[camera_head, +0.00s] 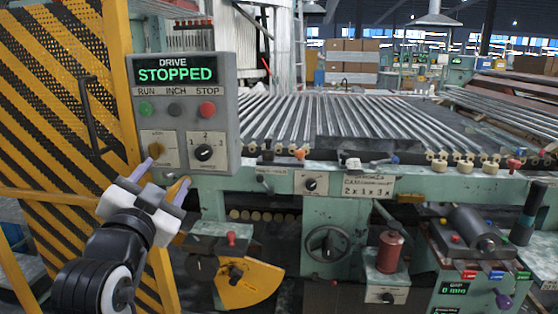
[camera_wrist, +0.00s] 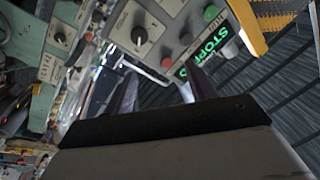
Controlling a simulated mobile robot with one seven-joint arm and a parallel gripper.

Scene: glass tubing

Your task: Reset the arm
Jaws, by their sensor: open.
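My gripper (camera_head: 164,176) is at the left in the head view, its two pale fingers spread apart with nothing between them. It is in front of the lower left of the grey control panel (camera_head: 222,120). The panel's screen (camera_head: 177,69) reads "DRIVE STOPPED". I cannot tell whether a finger touches the panel.
A yellow-and-black striped guard (camera_head: 60,110) stands at the left. The green machine (camera_head: 330,212) with rows of glass tubes (camera_head: 290,115) fills the middle. A handwheel (camera_head: 328,243), a red canister (camera_head: 390,250) and a yellow quadrant lever (camera_head: 250,285) stick out from its front.

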